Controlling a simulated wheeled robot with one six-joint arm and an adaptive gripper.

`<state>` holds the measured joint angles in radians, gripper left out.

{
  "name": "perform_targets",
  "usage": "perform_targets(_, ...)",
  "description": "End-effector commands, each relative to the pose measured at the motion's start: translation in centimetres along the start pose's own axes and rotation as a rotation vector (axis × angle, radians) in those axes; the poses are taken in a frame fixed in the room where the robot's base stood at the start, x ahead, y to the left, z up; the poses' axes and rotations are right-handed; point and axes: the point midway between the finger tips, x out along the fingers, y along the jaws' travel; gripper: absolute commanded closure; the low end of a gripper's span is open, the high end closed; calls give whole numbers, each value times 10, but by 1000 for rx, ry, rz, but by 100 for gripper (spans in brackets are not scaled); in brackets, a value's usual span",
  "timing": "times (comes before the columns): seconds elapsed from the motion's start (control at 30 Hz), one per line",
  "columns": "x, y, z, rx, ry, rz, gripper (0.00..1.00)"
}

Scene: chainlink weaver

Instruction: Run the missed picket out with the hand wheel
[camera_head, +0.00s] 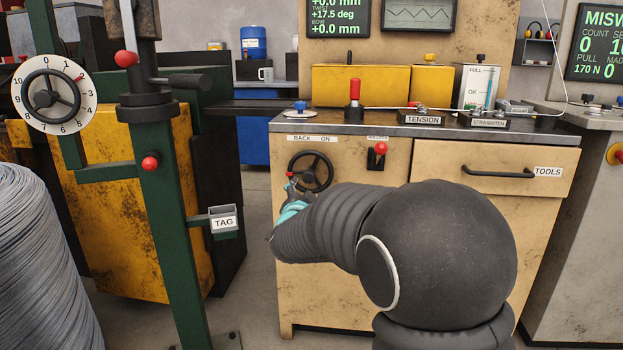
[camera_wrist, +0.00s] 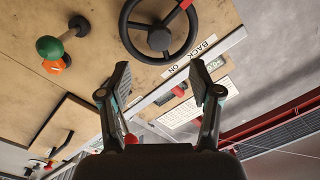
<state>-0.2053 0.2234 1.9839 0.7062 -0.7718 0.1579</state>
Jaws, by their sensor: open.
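A black hand wheel (camera_head: 311,171) with a red grip sits on the front of the tan cabinet, under a label reading BACK and ON. In the wrist view the hand wheel (camera_wrist: 159,39) is at the top, just beyond my fingertips. My gripper (camera_head: 290,188) is at the wheel's lower left in the head view, partly hidden by my arm. In the wrist view my gripper (camera_wrist: 160,78) is open, with no object held between its fingers. Whether a finger touches the wheel I cannot tell. I cannot pick out the missed picket.
Right of the wheel is a red-knobbed lever (camera_head: 380,150); farther right is a TOOLS drawer (camera_head: 450,172). A numbered dial with a black wheel (camera_head: 47,98) and a green post (camera_head: 165,220) with a TAG holder (camera_head: 223,221) stand left. A wire coil (camera_head: 40,260) is lower left.

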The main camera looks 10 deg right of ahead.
Motion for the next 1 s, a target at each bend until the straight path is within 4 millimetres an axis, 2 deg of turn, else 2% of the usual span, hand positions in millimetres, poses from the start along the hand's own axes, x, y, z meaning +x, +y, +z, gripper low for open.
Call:
perform_targets(0.3,60,2,-2,-1,2,3,36)
perform_targets(0.5,86,2,-2,-1,2,2,36)
perform_targets(0.7,97,2,-2,-1,1,3,36)
perform_targets(0.97,98,2,-2,-1,1,3,36)
perform_targets(1.0,97,2,-2,-1,1,3,44)
